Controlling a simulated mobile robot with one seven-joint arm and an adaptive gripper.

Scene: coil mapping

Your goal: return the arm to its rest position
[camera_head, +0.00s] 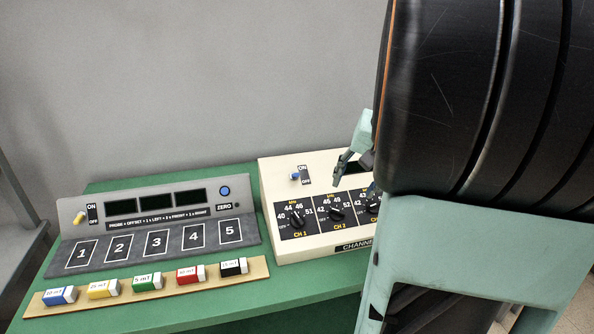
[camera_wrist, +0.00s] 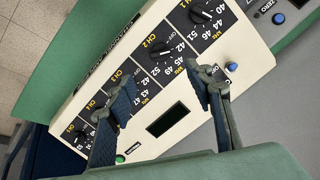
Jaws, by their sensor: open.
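My gripper (camera_head: 355,184) is open and empty above the cream channel box (camera_head: 272,190), partly hidden behind my own arm in the head view. In the wrist view, its two dark padded fingers (camera_wrist: 160,80) stand wide apart over the box face. Nothing is between them except the view of the panel below. The exact gap to the box cannot be told. The box also shows in the wrist view (camera_wrist: 148,25), with its CH 1 knob (camera_wrist: 202,16), CH 2 knob (camera_wrist: 160,51) and a dark display window (camera_wrist: 167,120). My arm covers the box's right part in the head view.
A grey console (camera_head: 140,222) with slots numbered 1 to 5 stands left of the box. In front lies a wooden strip (camera_head: 215,277) holding several coloured blocks. Both stand on a green table (camera_head: 305,290). A plain grey wall (camera_head: 200,80) rises behind.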

